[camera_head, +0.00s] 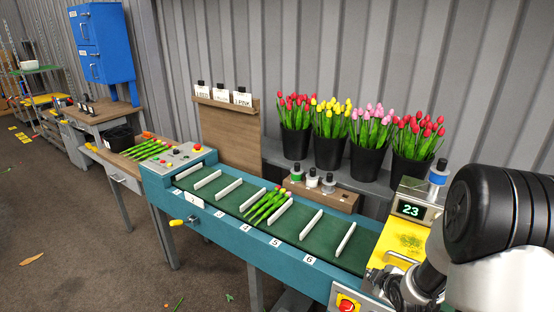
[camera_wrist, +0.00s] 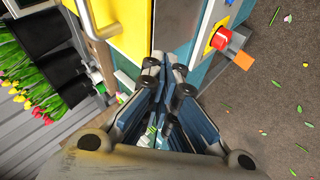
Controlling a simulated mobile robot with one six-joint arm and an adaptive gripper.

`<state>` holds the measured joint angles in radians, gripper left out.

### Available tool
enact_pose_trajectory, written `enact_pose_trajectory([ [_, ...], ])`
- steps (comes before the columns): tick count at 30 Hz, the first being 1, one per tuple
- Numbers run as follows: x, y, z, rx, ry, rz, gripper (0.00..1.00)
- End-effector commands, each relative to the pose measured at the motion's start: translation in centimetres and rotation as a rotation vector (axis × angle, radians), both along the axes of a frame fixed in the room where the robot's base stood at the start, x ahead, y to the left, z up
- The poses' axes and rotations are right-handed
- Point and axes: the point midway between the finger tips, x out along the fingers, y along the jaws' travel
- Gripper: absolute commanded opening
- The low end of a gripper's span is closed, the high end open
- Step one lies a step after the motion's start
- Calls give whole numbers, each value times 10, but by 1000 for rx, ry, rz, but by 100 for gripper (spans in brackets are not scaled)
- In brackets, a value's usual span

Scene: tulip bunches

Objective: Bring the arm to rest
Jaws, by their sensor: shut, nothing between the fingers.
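My arm (camera_head: 497,235) fills the right edge of the head view, in front of the yellow machine; its gripper end is not visible there. In the wrist view my gripper (camera_wrist: 166,72) is shut, its fingertips together with nothing between them. The fingers point at the front of the machine, near its yellow cover (camera_wrist: 125,30). What lies directly behind the fingers is partly hidden by them.
Black buckets (camera_head: 329,151) of tulips stand behind. The yellow machine (camera_head: 399,245) displays 23. A red button (camera_wrist: 220,40) sits beside my fingers. Petals litter the floor.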

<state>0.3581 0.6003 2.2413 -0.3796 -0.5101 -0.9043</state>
Motion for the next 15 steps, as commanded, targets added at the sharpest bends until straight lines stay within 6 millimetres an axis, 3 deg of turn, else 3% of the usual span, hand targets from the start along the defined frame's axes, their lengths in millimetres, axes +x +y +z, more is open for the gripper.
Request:
enact_pose_trajectory([
  [1, -3, 5, 27, 15, 6, -37, 0],
  [6, -34, 25, 94, 104, 59, -195, 0],
  [11, -80, 49, 146, 208, 103, -346, 0],
  [15, -132, 74, 182, 314, 142, -475, 0],
])
